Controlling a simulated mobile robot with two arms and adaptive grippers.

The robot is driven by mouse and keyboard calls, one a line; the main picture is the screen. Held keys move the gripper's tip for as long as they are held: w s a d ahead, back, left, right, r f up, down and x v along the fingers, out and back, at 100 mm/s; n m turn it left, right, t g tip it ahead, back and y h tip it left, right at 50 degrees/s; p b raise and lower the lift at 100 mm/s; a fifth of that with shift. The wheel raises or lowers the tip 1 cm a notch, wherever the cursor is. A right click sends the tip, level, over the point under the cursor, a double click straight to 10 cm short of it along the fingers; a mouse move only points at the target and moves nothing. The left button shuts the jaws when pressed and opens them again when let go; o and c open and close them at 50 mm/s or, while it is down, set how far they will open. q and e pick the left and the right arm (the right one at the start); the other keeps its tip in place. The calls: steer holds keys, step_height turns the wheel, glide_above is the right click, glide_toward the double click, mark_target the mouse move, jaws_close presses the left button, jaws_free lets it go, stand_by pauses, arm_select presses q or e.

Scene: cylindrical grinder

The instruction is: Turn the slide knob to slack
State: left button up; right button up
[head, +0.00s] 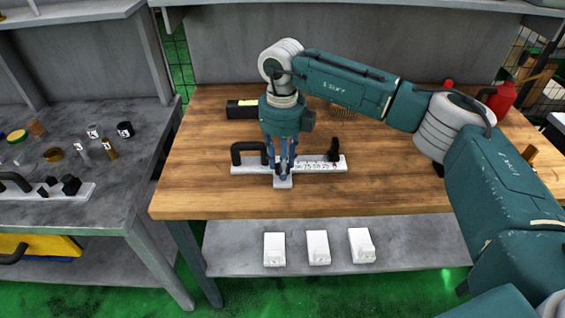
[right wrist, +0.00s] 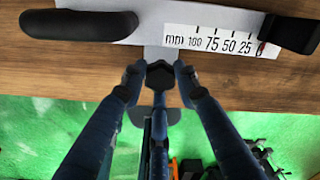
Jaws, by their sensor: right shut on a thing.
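A white measuring bar (head: 240,169) with a black handle (head: 248,148) at its left end lies near the front of the wooden bench. The right wrist view shows its millimetre scale (right wrist: 213,43) and a black block (right wrist: 290,33) at the right end, with a small red mark near zero. A pale slide plate reaches from the bar toward the bench's front edge. The dark slide knob (right wrist: 159,77) sits on it. My right gripper (head: 284,171) points down from above, its two fingers closed around the knob. In the head view the fingers hide the knob. My left gripper is out of view.
The wooden bench (head: 200,195) has free room left of the bar and along the front. A black box (head: 241,109) stands behind. A grey table (head: 105,185) at left holds small parts. Several white blocks (head: 318,247) lie on the lower shelf. Red bottles (head: 502,97) stand at right.

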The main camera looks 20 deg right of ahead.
steer(key=o, duration=1.2)
steer(key=shift+c, duration=0.2)
steer(key=shift+r, duration=0.1)
step_height(320, 180, up, 12)
